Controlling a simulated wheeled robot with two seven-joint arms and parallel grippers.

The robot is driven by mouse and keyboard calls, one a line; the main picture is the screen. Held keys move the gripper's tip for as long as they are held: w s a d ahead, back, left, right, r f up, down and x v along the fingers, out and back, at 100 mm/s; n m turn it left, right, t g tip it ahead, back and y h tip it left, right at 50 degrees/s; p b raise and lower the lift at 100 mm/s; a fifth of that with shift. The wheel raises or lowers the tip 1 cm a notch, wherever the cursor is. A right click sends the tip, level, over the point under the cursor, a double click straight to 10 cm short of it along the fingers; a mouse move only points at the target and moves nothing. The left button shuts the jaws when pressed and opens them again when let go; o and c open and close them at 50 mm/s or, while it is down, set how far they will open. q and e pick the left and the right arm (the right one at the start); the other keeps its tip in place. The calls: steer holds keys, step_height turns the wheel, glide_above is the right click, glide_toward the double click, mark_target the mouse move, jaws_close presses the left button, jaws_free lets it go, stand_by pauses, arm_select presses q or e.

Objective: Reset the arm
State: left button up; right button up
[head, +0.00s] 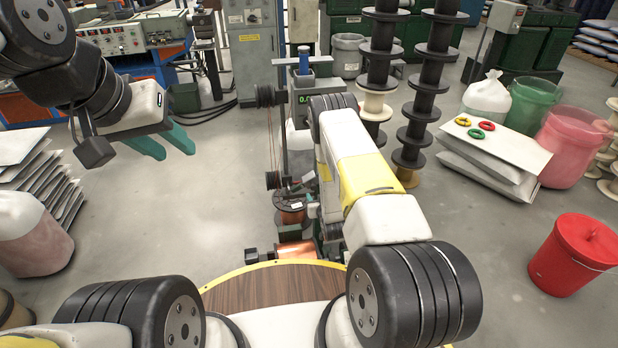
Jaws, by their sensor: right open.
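My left gripper (172,146), with teal fingers, hangs in the air at the upper left. Its fingers are apart, with nothing between them. My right arm reaches forward over the middle. My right gripper (309,200) is at its far end, beside a copper spool (290,216) on a grey winding stand (283,130). The arm hides most of this gripper, and only a little of it shows. It is open. I cannot tell whether it touches the spool.
Tall stacks of black spools (430,60) stand beyond my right arm. A red bucket (575,255) is at the right, near sacks (490,165). The floor below my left gripper is clear.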

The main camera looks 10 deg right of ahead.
steer(key=w+d+r+m+g, duration=0.1)
steer(key=w+r, duration=0.2)
steer(key=r, duration=0.6)
steer(key=w+r, duration=0.2)
steer(key=r, duration=0.7)
steer(key=s+r+g, duration=0.1)
steer(key=s+r, duration=0.2)
steer(key=r, duration=0.5)
steer(key=s+r+g, duration=0.1)
steer(key=s+r, duration=0.2)
steer(key=r, duration=0.6)
steer(key=s+a+r+g+y, duration=0.1)
steer(key=s+a+r+g, duration=0.15)
steer(key=s+r, duration=1.15)
steer(key=s+a+r+n+g, duration=0.1)
steer(key=s, duration=1.9)
steer(key=shift+s+g+y, duration=0.2)
steer(key=shift+g+y, duration=0.15)
steer(key=shift+y, duration=0.05)
steer(key=shift+r, duration=0.1)
steer(key=shift+c, duration=0.5)
